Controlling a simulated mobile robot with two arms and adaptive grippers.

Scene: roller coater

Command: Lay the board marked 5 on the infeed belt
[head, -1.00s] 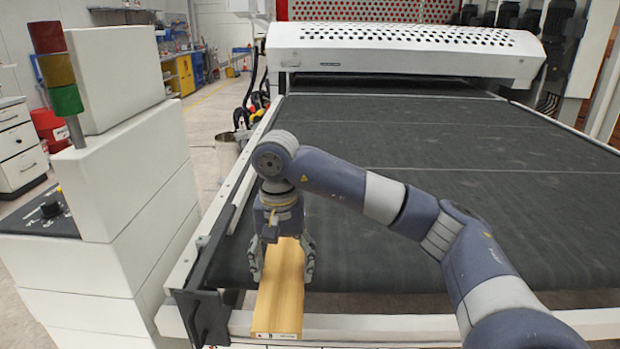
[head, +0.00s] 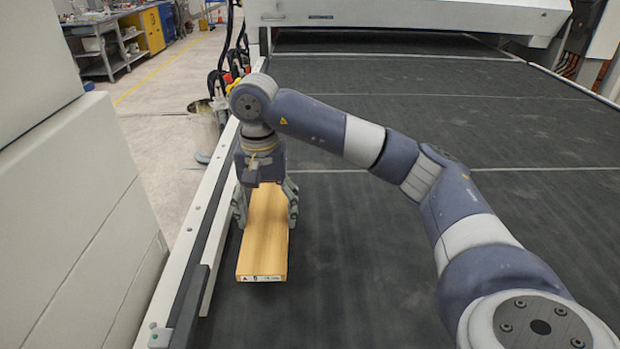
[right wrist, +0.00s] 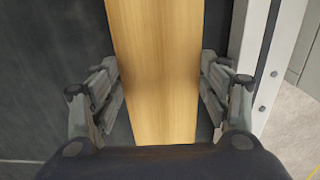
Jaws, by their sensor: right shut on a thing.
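The board marked 5 (head: 264,240) is a light wooden plank with a white label on its near end. It is over the left part of the dark infeed belt (head: 370,270), lengthwise along it; I cannot tell whether it touches the belt. My right gripper (head: 265,212) is shut on the board from above, one finger on each long side. In the right wrist view the board (right wrist: 155,70) runs between the two fingers (right wrist: 160,90). The board's far end is hidden under my gripper and arm. My left gripper is not in view.
A pale side rail (head: 200,235) with a dark inner edge borders the belt on the left, close to the board. A white cabinet (head: 70,220) stands left of it. The white machine hood (head: 400,15) spans the belt's far end. The belt right of the board is clear.

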